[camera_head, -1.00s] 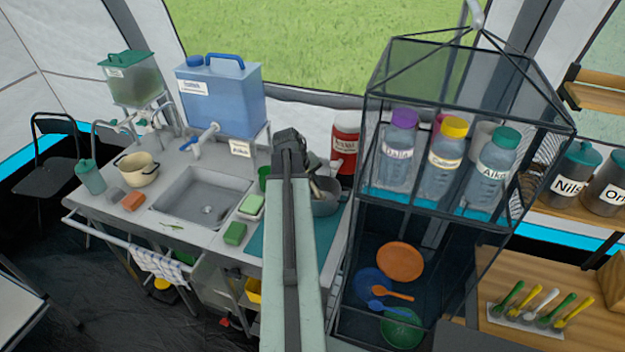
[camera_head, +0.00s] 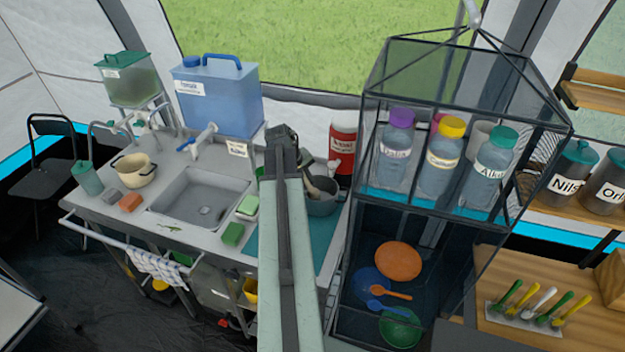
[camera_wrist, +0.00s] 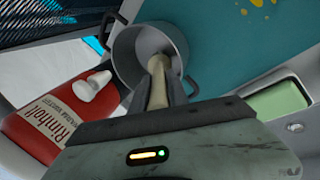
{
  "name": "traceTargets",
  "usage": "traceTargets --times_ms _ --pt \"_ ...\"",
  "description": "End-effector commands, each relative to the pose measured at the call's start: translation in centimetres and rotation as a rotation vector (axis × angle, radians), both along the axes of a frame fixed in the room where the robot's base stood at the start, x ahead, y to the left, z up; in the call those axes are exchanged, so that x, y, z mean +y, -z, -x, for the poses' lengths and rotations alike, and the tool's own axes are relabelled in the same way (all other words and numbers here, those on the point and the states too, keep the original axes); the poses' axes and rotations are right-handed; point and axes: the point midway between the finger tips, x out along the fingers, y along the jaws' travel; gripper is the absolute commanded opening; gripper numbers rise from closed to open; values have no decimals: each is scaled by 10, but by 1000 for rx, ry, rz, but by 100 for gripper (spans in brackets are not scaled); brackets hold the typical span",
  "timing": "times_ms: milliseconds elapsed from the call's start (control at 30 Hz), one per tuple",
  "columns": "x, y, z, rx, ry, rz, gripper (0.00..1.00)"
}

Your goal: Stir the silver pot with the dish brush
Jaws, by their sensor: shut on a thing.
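The silver pot (camera_head: 323,203) stands at the back right of the sink counter, partly hidden by my arm in the head view. In the wrist view its open rim and grey inside (camera_wrist: 125,50) show ahead of my gripper, with a side handle at each side. My gripper (camera_wrist: 160,98) is shut on the cream handle of the dish brush (camera_wrist: 158,82). The brush points into the pot's opening. I cannot make out its bristles or whether it touches the pot's bottom. In the head view a pale part of the brush (camera_head: 309,187) shows at the pot's left side.
A red canister (camera_head: 342,145) stands close behind the pot; it also shows in the wrist view (camera_wrist: 58,115). A teal mat (camera_head: 262,238) lies in front. A hanging rack (camera_head: 361,150) stands to the right.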

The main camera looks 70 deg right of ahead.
Motion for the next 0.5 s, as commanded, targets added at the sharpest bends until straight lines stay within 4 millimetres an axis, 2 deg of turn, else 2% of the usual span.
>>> traceTargets --times_ms 167,500 --pt "0 0 14 -1 2 0 0" --pt "0 -1 14 0 1 0 0"
